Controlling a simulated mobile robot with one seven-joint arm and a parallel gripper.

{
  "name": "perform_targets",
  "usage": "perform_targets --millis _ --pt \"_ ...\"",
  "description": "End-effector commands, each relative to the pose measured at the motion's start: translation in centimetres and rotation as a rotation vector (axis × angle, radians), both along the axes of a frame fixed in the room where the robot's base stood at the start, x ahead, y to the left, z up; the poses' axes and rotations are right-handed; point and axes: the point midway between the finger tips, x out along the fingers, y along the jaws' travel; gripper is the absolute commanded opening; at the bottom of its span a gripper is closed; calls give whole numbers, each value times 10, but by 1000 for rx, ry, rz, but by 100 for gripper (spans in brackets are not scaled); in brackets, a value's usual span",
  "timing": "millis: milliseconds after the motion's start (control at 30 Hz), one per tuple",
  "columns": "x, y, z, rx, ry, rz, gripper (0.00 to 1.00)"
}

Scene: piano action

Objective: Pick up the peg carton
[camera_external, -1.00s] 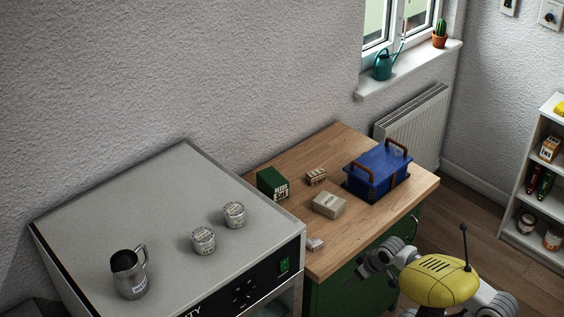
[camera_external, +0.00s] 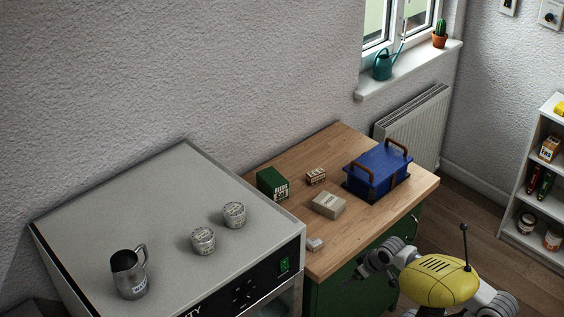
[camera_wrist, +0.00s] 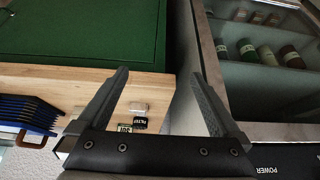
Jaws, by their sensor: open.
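Several small boxes stand on the wooden worktop (camera_external: 285,228), and I cannot read which is the peg carton. They are a green box (camera_external: 271,184), a small brown lettered box (camera_external: 316,176), a larger beige carton (camera_external: 328,204) and a small pale box (camera_external: 315,243) by the front edge. My gripper (camera_wrist: 160,75) is open and empty in the wrist view, in front of the worktop edge. A small pale box (camera_wrist: 138,107) shows between its fingers, beyond them and apart.
A blue box with brown handles (camera_external: 378,172) stands at the worktop's right end. The grey-topped appliance (camera_external: 150,205) on the left bears a metal jug (camera_external: 129,273) and two tins. A green cabinet door (camera_wrist: 85,30) lies under the worktop.

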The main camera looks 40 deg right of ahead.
Motion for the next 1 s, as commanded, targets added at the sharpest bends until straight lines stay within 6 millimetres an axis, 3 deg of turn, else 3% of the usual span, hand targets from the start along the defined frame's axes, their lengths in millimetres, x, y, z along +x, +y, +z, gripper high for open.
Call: perform_targets --millis 167,433,600,700,800,1000 --pt "21 5 34 75 -21 -65 100" --pt "102 7 128 364 -98 -355 100" --pt "159 -15 168 606 -110 -657 100" --pt "184 -43 168 781 -81 -907 100" --pt "196 -79 149 979 -25 -1192 100" --pt "187 -147 93 1412 108 -1698 100"
